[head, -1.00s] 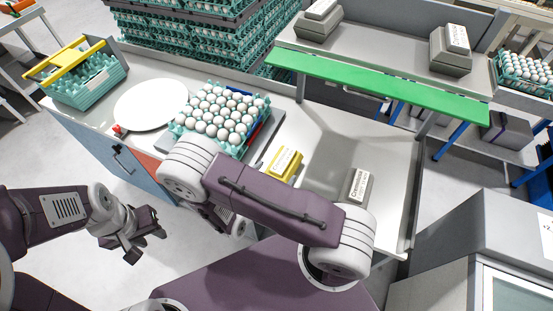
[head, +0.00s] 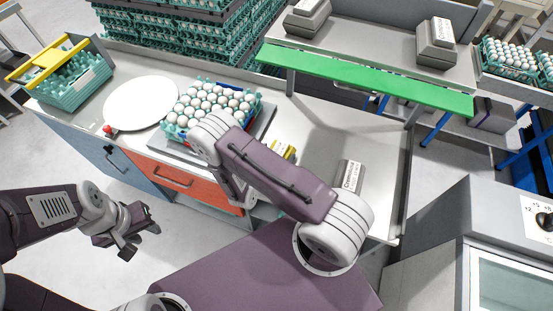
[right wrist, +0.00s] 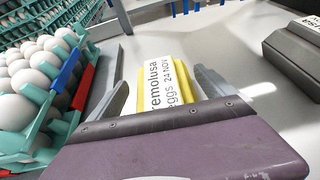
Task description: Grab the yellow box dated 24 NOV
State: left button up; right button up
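The yellow box (right wrist: 175,92) has a white label reading "24 NOV" in the right wrist view. It stands on the counter, and its near end is hidden behind the gripper body. In the head view only a strip of the yellow box (head: 289,152) shows past my right arm. My right gripper (right wrist: 160,84) is open, with one finger on each side of the box and a visible gap to each. In the head view it is hidden behind its own arm. My left gripper (head: 133,238) hangs over the floor at the left; its fingers look apart, with nothing between them.
A teal tray of white eggs (right wrist: 22,150) stands close left of the right gripper. A grey labelled box (head: 347,178) sits right of the yellow box. A white round plate (head: 141,103) and a yellow-handled teal crate (head: 72,92) are further left. A green-edged shelf (head: 365,80) overhangs behind.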

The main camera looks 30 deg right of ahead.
jog(key=shift+s+r, duration=0.1)
jog(key=shift+s, duration=0.05)
jog(key=c, duration=1.7)
jog(key=shift+r, duration=0.4)
notch_tip(320, 180, up, 2)
jog(key=shift+r+b, duration=0.25)
jog(key=shift+b, duration=0.05)
jog(key=s+d+r+p, duration=0.6)
jog(key=s+d+r, duration=0.1)
jog(key=s+d, duration=0.1)
jog(key=shift+d+r+p, duration=0.25)
jog(key=shift+r+p, duration=0.05)
